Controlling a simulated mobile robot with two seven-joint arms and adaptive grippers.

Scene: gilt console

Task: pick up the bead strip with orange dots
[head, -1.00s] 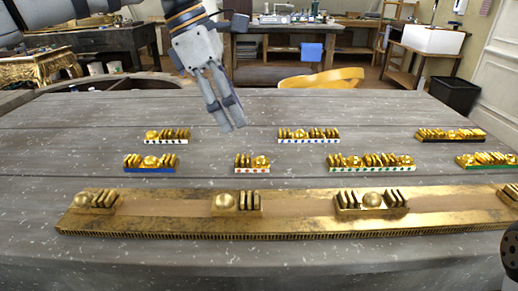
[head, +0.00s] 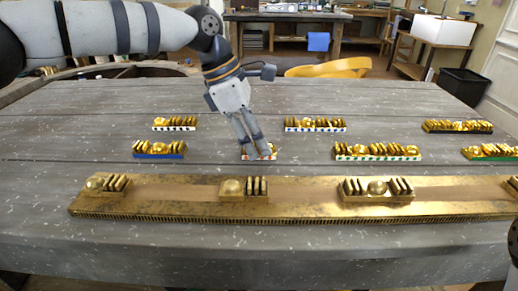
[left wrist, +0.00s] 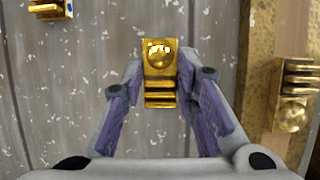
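The bead strip with orange dots (head: 244,155) lies on the grey table, in the nearer row of strips. In the head view it is mostly hidden behind my left gripper (head: 262,156). In the left wrist view the short gold strip (left wrist: 160,72), with a dome and several bars, shows between the two fingers of my left gripper (left wrist: 158,72). My right gripper is not shown.
A long gold rail (head: 300,205) lies in front, with gold pieces on it. Neighbouring strips are one with a blue base (head: 158,156), one with green dots (head: 376,156) and one with blue dots (head: 315,128). Bare table lies between them.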

